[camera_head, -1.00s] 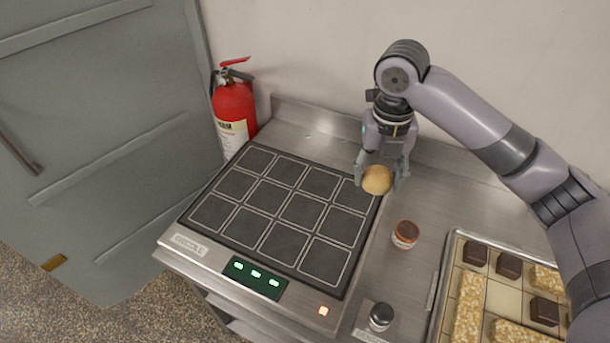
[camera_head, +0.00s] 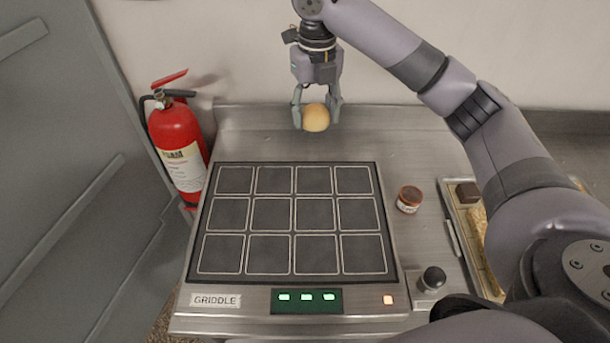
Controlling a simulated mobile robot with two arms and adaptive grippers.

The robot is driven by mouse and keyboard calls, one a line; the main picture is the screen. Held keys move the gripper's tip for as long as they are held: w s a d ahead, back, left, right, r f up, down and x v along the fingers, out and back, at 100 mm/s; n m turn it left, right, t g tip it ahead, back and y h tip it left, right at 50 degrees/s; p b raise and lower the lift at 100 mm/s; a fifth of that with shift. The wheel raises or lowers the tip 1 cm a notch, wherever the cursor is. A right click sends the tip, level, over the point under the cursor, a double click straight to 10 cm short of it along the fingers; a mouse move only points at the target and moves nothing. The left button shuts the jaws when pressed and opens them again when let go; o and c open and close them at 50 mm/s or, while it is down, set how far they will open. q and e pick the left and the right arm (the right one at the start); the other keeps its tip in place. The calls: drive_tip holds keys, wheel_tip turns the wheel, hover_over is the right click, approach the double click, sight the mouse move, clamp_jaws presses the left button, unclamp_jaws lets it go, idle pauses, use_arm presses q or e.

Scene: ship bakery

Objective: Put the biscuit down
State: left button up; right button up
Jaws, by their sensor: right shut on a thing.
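My right gripper (camera_head: 316,112) is shut on a round, golden-tan biscuit (camera_head: 316,118). It holds the biscuit between its two fingers, near the back edge of the griddle and, as far as I can tell, above the steel counter. The griddle (camera_head: 294,222) has a dark plate marked with a grid of outlined squares, all of them empty. My left gripper is not in view.
A small red-brown jar (camera_head: 409,199) and a dark-topped knob or shaker (camera_head: 432,279) stand right of the griddle. A tray (camera_head: 447,192) of sweets lies farther right, partly behind my arm. A fire extinguisher (camera_head: 179,150) stands at left.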

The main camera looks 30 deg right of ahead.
drive_tip(key=p, duration=0.3)
hover_over(314, 180)
wheel_tip(314, 180, down, 14)
drive_tip(key=shift+r, duration=0.25)
wheel_tip(314, 180, down, 4)
drive_tip(key=shift+f, duration=0.4)
drive_tip(key=shift+f, duration=0.1)
drive_tip(key=o, duration=1.1)
drive_tip(key=shift+o, duration=0.2)
wheel_tip(314, 180, up, 12)
drive_tip(key=b, duration=0.2)
drive_tip(key=shift+b, duration=0.35)
